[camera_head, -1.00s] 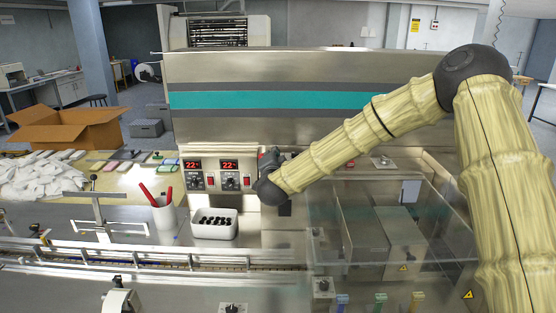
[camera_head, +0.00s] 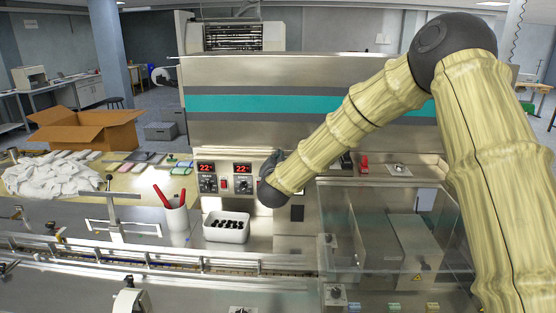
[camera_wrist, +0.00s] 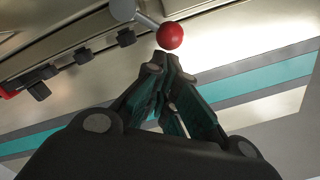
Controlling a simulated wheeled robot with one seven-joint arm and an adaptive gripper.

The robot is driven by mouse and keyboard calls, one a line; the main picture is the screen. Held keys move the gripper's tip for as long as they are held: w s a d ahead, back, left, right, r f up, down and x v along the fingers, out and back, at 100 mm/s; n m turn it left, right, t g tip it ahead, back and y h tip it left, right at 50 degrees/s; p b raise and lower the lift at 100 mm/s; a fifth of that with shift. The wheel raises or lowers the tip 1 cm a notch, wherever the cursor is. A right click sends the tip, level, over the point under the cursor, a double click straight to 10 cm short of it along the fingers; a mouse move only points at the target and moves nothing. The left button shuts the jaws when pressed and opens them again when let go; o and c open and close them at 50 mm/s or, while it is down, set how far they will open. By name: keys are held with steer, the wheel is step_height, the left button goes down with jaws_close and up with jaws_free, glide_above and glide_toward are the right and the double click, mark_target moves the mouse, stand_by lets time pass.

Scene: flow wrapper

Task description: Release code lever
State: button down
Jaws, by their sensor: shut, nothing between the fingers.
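A lever with a red ball knob (camera_wrist: 170,36) on a metal rod shows at the top of the wrist view. It looks like the code lever, but no label is readable. My gripper (camera_wrist: 172,62) has its fingers drawn together and empty, with the tips just below the red ball in the picture. I cannot tell whether they touch it. In the head view my gripper (camera_head: 271,163) is at the right end of the control panel, partly hidden by my wrist. The lever cannot be made out there.
The control panel (camera_head: 224,180) has two lit red displays. Right of my wrist are a red part (camera_head: 364,165) and a clear guard (camera_head: 385,235). A white bin (camera_head: 227,228) of black pieces and a cup (camera_head: 176,221) stand in front. Black knobs (camera_wrist: 82,56) line the wrist view's upper left.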

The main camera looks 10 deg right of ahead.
steer(key=shift+r, duration=0.1)
steer(key=s+r+b, duration=0.3)
steer(key=s, duration=0.8)
steer(key=shift+a, duration=0.15)
steer(key=shift+s+r, duration=0.1)
stand_by(0.4)
